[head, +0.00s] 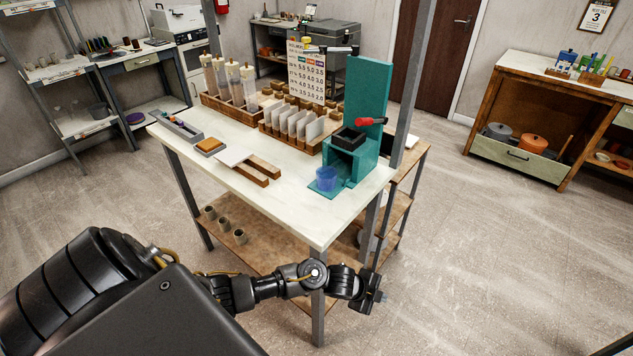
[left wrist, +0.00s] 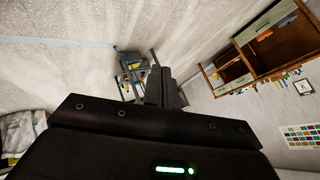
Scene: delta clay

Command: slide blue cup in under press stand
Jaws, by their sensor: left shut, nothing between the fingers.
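The blue cup (head: 326,178) is see-through and stands upright at the front of the teal press stand (head: 368,95), near the table's right front edge. It appears to be on the stand's low base plate, in front of the box-like opening; how far in it reaches I cannot tell. A black tray part and a red handle (head: 370,121) sit above. My left gripper (head: 376,299) is in front of and below the tabletop, well away from the cup, shut and empty. In the left wrist view the shut fingers (left wrist: 162,88) point out over the room. My right gripper is not in view.
The white table (head: 290,205) carries wooden blocks (head: 255,168), a rack of white cards (head: 297,128) and tall tubes (head: 230,85). A grey post (head: 406,90) rises at the right. Small cups (head: 224,225) stand on the lower shelf. The table's front middle is clear.

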